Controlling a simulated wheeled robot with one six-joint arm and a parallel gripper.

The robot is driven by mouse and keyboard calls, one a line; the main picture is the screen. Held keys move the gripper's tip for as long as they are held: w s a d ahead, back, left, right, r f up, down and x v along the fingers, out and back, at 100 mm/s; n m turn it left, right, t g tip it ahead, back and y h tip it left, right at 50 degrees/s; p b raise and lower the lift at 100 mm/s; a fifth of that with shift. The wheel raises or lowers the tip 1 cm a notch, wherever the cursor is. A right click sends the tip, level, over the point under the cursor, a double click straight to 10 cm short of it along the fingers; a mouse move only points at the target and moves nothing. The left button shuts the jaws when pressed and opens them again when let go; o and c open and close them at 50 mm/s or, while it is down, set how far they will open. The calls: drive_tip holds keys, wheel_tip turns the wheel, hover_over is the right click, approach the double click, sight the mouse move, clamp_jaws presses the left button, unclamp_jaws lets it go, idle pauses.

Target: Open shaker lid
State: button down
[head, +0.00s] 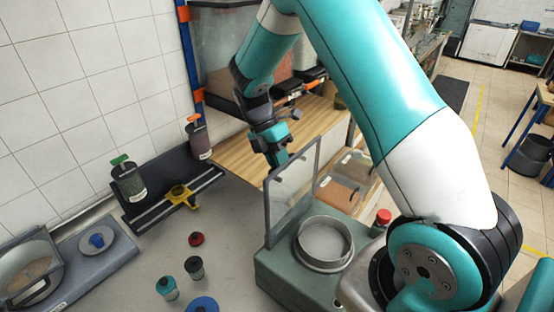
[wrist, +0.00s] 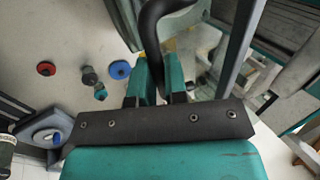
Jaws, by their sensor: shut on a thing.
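The shaker (head: 290,276) is a grey-green box with a round metal sieve pan (head: 324,241) on top. Its lid (head: 291,188), a clear panel in a grey frame, stands steeply raised at the left side of the box, and the pan is uncovered. My gripper (head: 277,157) is at the lid's upper left edge. In the wrist view my gripper (wrist: 160,85) has its teal fingers shut on a black curved handle (wrist: 150,30), the lid handle. The exact contact is partly hidden by the dark bar of my gripper.
A red-capped jar (head: 382,217) stands right of the pan. Small jars (head: 167,288) and a red lid (head: 196,239) sit on the counter at left. A rack with two larger jars (head: 128,181) lines the wall. A wooden shelf (head: 240,158) lies behind the lid.

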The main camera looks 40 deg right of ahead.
drive_tip(key=shift+s+a+f, duration=0.1)
drive_tip(key=shift+s+f, duration=0.05)
drive_tip(key=shift+s, duration=0.05)
drive_tip(key=c, duration=1.1)
unclamp_jaws()
drive_tip(key=shift+c, duration=0.2)
drive_tip(key=shift+w, duration=0.1)
drive_tip(key=v, duration=1.2)
